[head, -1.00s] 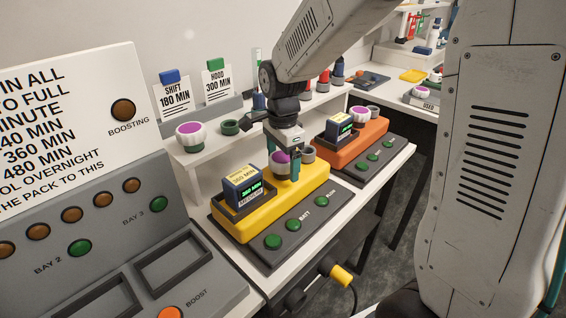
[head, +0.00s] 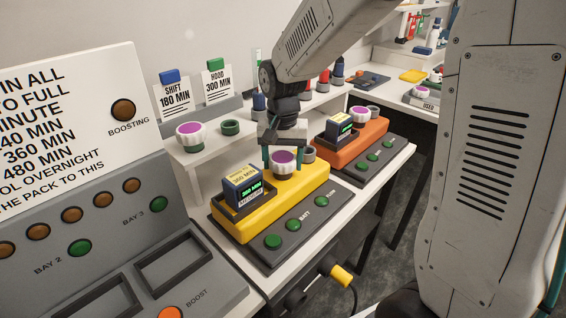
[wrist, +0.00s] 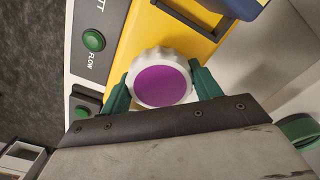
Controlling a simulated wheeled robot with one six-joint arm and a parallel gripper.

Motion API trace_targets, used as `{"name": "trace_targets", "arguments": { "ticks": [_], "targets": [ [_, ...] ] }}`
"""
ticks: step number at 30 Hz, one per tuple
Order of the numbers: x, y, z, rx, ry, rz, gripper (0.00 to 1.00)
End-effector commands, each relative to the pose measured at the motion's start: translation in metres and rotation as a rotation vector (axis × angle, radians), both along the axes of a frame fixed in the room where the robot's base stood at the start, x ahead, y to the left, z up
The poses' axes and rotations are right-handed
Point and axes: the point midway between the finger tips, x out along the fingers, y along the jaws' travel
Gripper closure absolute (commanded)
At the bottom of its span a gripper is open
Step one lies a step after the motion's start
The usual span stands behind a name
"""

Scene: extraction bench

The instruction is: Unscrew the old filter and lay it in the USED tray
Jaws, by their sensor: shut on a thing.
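The old filter, a white ridged cap with a purple top (head: 286,158), is at the top of the yellow unit (head: 312,182). In the wrist view the filter (wrist: 162,85) sits between two green fingers. My gripper (head: 284,160) points down and is shut on the filter's sides; it also shows in the wrist view (wrist: 160,90). I cannot tell whether the filter is still seated on the unit or slightly raised. The USED tray (head: 428,104) is at the back right, on another bench, partly cut off by my arm.
An orange unit (head: 350,150) with a similar filter (head: 360,114) stands just behind right. Another white-and-purple filter (head: 190,135) and a green ring (head: 230,127) are on the shelf at left. A battery pack (head: 243,185) stands on the yellow unit's left end.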

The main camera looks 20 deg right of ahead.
Motion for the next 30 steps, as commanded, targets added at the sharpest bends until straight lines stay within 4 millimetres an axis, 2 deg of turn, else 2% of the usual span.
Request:
{"name": "trace_targets", "arguments": {
  "ticks": [24,30],
  "targets": [
    [0.0008,0.0000,0.0013,-0.001,-0.003,1.269,0.64],
    [0.0008,0.0000,0.0015,-0.001,-0.002,1.436,0.64]
  ]
}}
